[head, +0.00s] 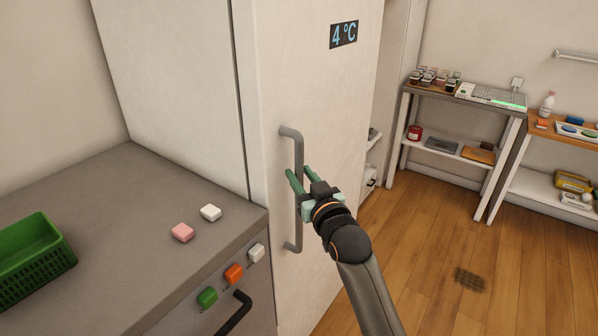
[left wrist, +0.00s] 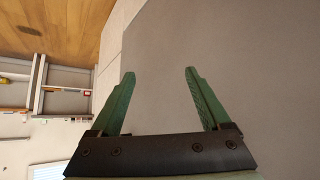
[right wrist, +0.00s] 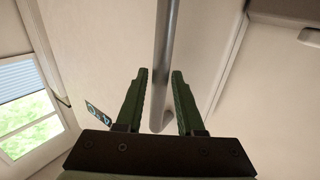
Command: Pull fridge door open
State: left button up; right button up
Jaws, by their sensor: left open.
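The fridge (head: 305,75) is a tall white cabinet with a "4 °C" display (head: 344,35) on its door, which looks closed. A grey vertical bar handle (head: 298,152) is on the door; it also shows in the right wrist view (right wrist: 168,40). My right gripper (head: 302,180) has its green fingers on either side of the handle's bar.
A grey counter (head: 120,200) beside the fridge carries a green basket (head: 38,262), a pink block (head: 183,232) and a white block (head: 210,212). Its front has coloured buttons and a dark handle (head: 235,313). Shelves (head: 455,155) stand at the back right. Wooden floor (head: 430,240) lies mostly clear.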

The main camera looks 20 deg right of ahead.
jog(key=shift+w, duration=0.65)
jog(key=shift+c, duration=0.2)
grip_shut()
dwell(0.9)
